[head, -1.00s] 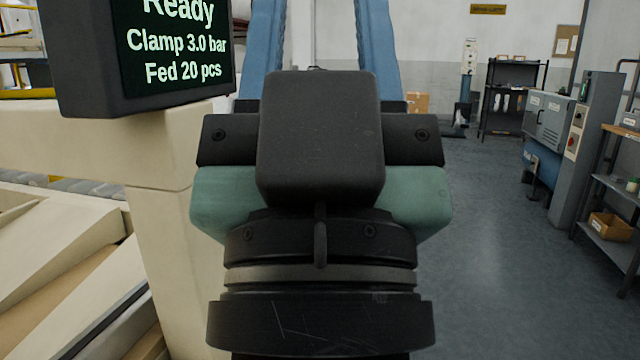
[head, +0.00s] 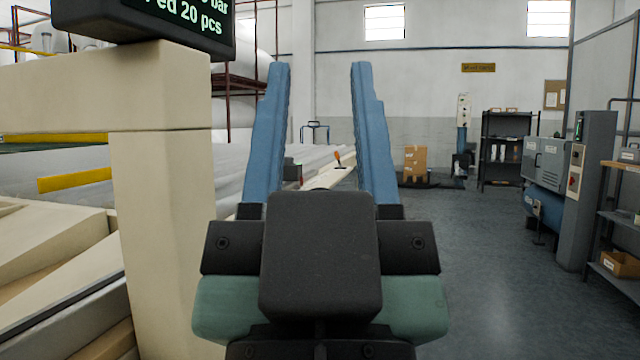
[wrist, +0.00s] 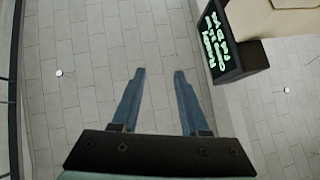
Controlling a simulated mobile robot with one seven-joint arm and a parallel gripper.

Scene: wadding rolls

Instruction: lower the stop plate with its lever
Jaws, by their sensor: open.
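My gripper (head: 319,85) is in the lower middle of the head view, its two blue fingers pointing up and wide apart. Nothing is between them. A small orange-tipped lever (head: 338,158) shows far off between the fingers, on a pale beam beside the white rolls. I cannot tell whether it is the stop plate's lever, and I cannot make out the stop plate. In the wrist view my gripper (wrist: 158,75) is also open and empty, with a plain tiled surface behind it.
A display screen (head: 170,18) hangs over a cream machine frame (head: 160,200) close on the left. White rolls lie beyond it. A grey machine cabinet (head: 585,190), a dark shelf (head: 508,150) and a cardboard box (head: 415,162) stand to the right and back. The grey floor (head: 490,260) is clear.

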